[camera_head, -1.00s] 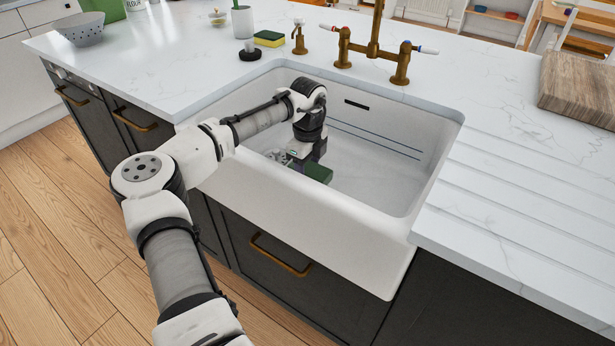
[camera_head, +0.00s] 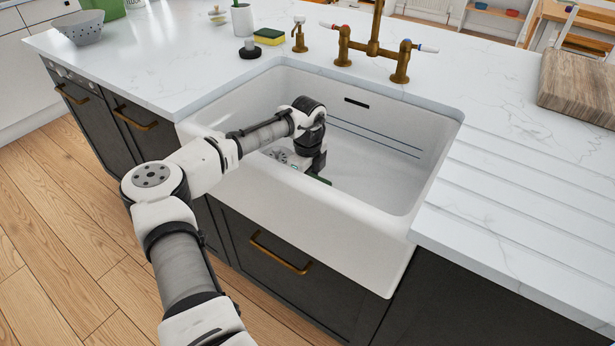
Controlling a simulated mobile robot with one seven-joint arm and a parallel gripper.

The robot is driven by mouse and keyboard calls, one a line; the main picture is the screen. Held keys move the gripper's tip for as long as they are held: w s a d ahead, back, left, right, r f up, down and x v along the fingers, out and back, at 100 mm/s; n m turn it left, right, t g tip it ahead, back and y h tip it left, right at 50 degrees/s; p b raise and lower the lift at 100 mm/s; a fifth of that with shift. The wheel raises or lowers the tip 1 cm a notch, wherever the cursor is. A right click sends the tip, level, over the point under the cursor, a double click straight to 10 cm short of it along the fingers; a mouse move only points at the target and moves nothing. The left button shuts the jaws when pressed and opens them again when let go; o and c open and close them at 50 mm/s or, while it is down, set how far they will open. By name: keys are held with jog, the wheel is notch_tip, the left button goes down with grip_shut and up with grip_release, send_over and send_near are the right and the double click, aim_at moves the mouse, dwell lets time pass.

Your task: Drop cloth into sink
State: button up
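The white sink (camera_head: 310,223) is set into the counter, with my arm reaching down into its basin. My gripper (camera_head: 311,171) is low inside the basin, mostly hidden behind the sink's front wall and my own wrist. A small sliver of dark green, which appears to be the cloth (camera_head: 321,179), shows at the gripper's lower end just above the front rim. The rest of the cloth is hidden. I cannot see the fingertips, or whether the cloth is held or lies on the sink floor.
A brass tap (camera_head: 374,48) stands behind the sink. A yellow-green sponge (camera_head: 269,37) and a dark-based brush (camera_head: 250,50) are at the back left. A grey colander (camera_head: 80,27) is far left, and a wooden board (camera_head: 580,88) is at right. The right of the basin is clear.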

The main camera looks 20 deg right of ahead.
jog(key=o, duration=1)
notch_tip(320, 180, up, 13)
jog(key=b, duration=0.1)
jog(key=shift+r, duration=0.15)
jog(key=shift+d, duration=0.1)
